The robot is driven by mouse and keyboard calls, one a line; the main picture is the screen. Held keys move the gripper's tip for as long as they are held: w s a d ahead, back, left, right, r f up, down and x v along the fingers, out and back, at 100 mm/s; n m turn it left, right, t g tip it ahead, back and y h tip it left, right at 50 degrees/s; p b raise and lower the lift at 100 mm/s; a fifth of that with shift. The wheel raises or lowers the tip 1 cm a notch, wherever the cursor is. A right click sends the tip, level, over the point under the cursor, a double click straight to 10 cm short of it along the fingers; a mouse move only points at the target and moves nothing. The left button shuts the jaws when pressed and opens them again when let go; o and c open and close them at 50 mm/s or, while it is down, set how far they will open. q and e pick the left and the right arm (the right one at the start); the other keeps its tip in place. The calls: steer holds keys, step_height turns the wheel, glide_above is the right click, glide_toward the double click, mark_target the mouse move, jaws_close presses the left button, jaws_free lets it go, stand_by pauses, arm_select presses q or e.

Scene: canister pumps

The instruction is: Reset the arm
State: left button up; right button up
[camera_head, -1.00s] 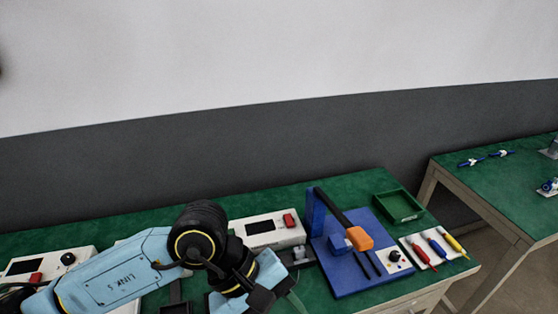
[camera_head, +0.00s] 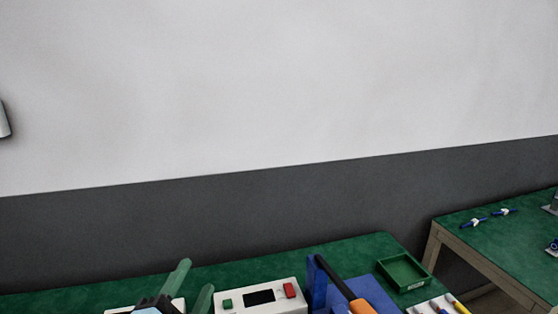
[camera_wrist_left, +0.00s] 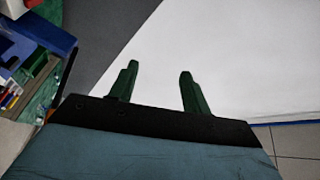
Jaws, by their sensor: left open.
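My left gripper (camera_head: 191,278) shows at the bottom edge of the head view, its two green fingers pointing up and spread apart. In the left wrist view the same gripper (camera_wrist_left: 158,72) is open, with nothing between the fingers. It is in front of the green table top (camera_head: 90,297) and left of a white box with a dark screen (camera_head: 258,297). Most of the left arm is below the picture. My right gripper is in neither view.
The white box has a green and a red button. Right of it stand a blue stand (camera_head: 320,285) with an orange-tipped dark lever and a green tray (camera_head: 404,270). A second table (camera_head: 500,240) holds blue parts at right. Grey and white wall fills the back.

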arm_select(q)
steer(key=s+a+f+n+g+y, duration=0.2)
steer(key=s+a+f+n+g, duration=0.15)
steer(key=f, duration=0.35)
steer(key=s+a+f+n+g+y, duration=0.25)
steer(key=s+f+n+g, duration=0.2)
steer(key=f, duration=0.35)
steer(key=s+a+f+n+g+h, duration=0.1)
steer(key=s+f+n+g, duration=0.1)
steer(key=s+f+g, duration=0.35)
steer(key=s+a+f+n+g+h, duration=0.1)
steer(key=s+f+n+g, duration=0.15)
steer(key=s, duration=0.55)
step_height(320, 180, down, 24)
steer(key=s+a+f+g, duration=0.2)
steer(key=s+a+f, duration=0.1)
steer(key=s+f, duration=1.3)
steer(key=shift+s+m, duration=0.45)
steer(key=shift+s, duration=0.2)
